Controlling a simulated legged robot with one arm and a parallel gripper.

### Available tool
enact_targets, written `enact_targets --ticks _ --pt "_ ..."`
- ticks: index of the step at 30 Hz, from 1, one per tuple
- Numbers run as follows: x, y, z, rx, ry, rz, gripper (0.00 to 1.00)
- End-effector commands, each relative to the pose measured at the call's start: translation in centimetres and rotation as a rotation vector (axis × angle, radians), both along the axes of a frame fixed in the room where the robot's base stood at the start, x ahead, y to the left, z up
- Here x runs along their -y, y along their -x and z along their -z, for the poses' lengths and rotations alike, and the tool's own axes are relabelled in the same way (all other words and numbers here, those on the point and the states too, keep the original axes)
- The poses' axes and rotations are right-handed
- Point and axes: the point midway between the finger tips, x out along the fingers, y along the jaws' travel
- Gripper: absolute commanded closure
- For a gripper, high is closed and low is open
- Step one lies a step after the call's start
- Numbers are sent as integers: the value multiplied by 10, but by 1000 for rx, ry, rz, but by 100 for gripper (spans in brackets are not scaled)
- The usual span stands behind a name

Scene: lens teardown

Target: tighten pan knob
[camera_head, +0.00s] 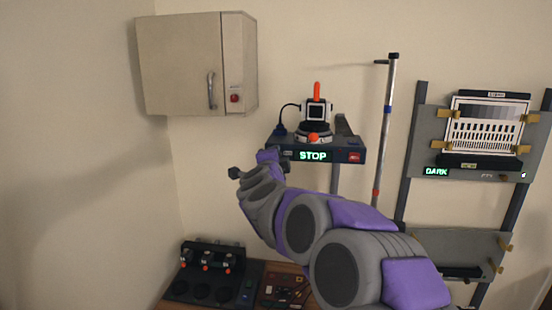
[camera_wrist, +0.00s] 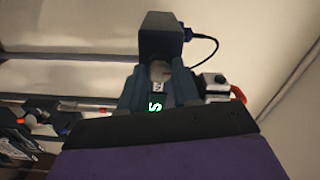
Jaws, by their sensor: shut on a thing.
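The camera rig with an orange top (camera_head: 316,112) stands on a dark platform (camera_head: 345,143) whose front display reads STOP in green. My gripper (camera_head: 268,157) is at the platform's left end, mostly hidden by my own arm. In the wrist view my gripper (camera_wrist: 158,85) is shut, its two dark fingers on either side of a small pale rounded piece, the pan knob (camera_wrist: 158,70). A dark block (camera_wrist: 160,36) with a blue plug sits just beyond the knob. Part of the green display letters shows between the fingers.
A cabinet (camera_head: 180,65) hangs at the left. A vertical pole (camera_head: 387,125) stands right of the platform. A rack holds a white slotted panel (camera_head: 488,122) at the right. A lower bench carries several small devices (camera_head: 207,258). Open wall lies left of my gripper.

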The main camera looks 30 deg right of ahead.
Motion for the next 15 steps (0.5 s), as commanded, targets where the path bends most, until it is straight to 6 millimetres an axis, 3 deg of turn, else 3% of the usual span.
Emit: enact_targets --ticks 8,15 --pt "0 0 3 -5 -3 -2 45" --pt "0 2 1 -1 -1 -1 43"
